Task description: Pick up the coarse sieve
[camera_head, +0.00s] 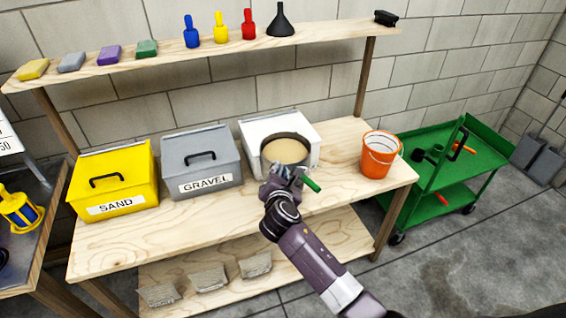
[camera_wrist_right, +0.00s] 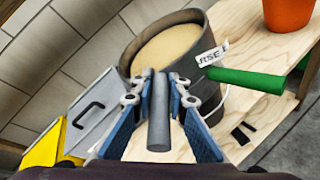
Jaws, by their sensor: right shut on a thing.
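The coarse sieve is a round dark-grey drum (camera_head: 286,149) with a tan inside, over the table in front of a white bin. In the right wrist view the drum (camera_wrist_right: 168,50) carries a tag reading "RSE" and a green handle (camera_wrist_right: 247,80) to the right. A grey rod-shaped handle (camera_wrist_right: 159,112) points from the drum toward me. My right gripper (camera_wrist_right: 160,95) is shut on this grey handle, with its blue-padded fingers on both sides. It also shows in the head view (camera_head: 283,180), at the drum's near side. I cannot tell whether the drum touches the table. My left gripper is not in view.
A yellow SAND bin (camera_head: 112,178), a grey GRAVEL bin (camera_head: 200,160) and a white bin (camera_head: 304,130) stand on the table. An orange bucket (camera_head: 379,155) is to the right of the sieve. A green cart (camera_head: 455,165) stands beyond. A shelf (camera_head: 200,62) runs above.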

